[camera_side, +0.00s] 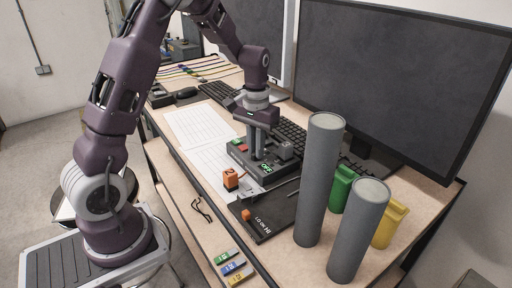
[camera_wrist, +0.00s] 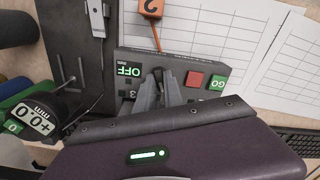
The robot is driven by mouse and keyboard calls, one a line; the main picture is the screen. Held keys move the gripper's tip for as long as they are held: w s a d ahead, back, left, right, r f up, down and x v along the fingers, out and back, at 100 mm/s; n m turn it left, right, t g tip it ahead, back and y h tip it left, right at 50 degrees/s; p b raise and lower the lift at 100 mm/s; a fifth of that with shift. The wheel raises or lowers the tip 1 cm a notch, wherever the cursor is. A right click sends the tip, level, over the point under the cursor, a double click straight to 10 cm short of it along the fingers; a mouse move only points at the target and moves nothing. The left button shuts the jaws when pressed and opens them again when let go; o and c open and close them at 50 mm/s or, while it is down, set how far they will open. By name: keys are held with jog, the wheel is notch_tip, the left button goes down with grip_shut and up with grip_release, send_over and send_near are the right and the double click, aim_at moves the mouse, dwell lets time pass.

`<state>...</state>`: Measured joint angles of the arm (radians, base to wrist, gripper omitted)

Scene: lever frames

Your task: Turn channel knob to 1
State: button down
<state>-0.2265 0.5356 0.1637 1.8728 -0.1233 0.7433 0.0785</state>
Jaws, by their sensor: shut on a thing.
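The dark control box (camera_side: 278,171) lies on the bench in the side view, and its top edge shows in the wrist view (camera_wrist: 240,66). It has a green-lit display reading OFF (camera_wrist: 128,69), a red button (camera_wrist: 195,79) and a green GO button (camera_wrist: 218,83). My gripper (camera_side: 257,155) points down onto the box. In the wrist view my gripper (camera_wrist: 160,90) is shut on a small dark knob (camera_wrist: 158,74) beside the display. The fingers hide most of the knob, so its pointer direction cannot be read. Part of a printed number shows beside the fingers.
An orange block (camera_side: 231,178) stands in front of the box, near a black plate (camera_side: 262,218). Two tall grey cylinders (camera_side: 320,175) (camera_side: 357,230), a green container (camera_side: 342,188) and a yellow one (camera_side: 389,224) stand right. A keyboard (camera_side: 291,132) and monitor (camera_side: 400,75) are behind. Paper sheets (camera_side: 195,128) lie left.

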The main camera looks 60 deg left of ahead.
jog(key=shift+n, duration=2.2)
jog(key=c, duration=1.5)
grip_release()
jog(key=shift+o, duration=0.2)
notch_tip(320, 180, up, 7)
jog(key=shift+r, duration=0.1)
jog(key=shift+r, duration=0.1)
jog(key=s+d+r+m+t, duration=0.45)
jog(key=s+d+r, duration=0.55)
jog(key=s, duration=0.4)
jog(key=s+d+f+m+t, duration=0.1)
jog(key=s+d+m, duration=0.2)
jog(key=s, duration=0.6)
jog(key=shift+f+m, duration=0.15)
jog(key=shift+m, duration=0.5)
